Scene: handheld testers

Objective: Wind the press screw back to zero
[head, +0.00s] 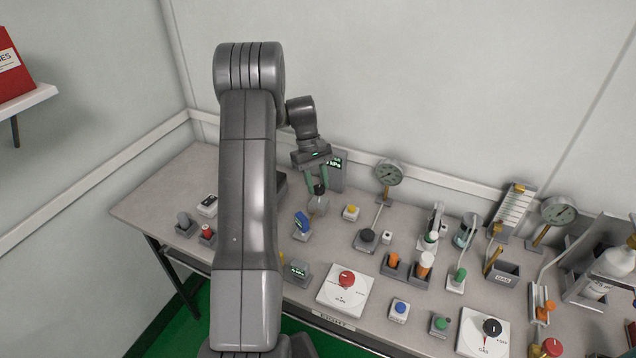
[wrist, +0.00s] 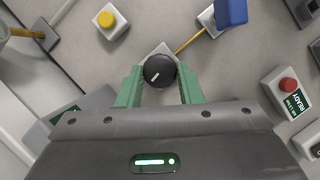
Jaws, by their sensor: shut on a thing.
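The press screw appears as a round black knob (head: 320,189) with a white pointer line, on a small grey block (head: 318,206) towards the back of the bench. In the wrist view the knob (wrist: 159,68) sits between the two green fingers of my gripper (wrist: 161,80). My gripper (head: 319,181) points down from above and is shut on the knob. The pointer line slants in the wrist view; no scale around it can be read. A grey display box (head: 337,170) with green digits stands just behind, partly hidden by my gripper.
A yellow rod (wrist: 190,41) runs between the block and the blue thing. A dial gauge (head: 389,173) stands at back right. My arm hides part of the bench.

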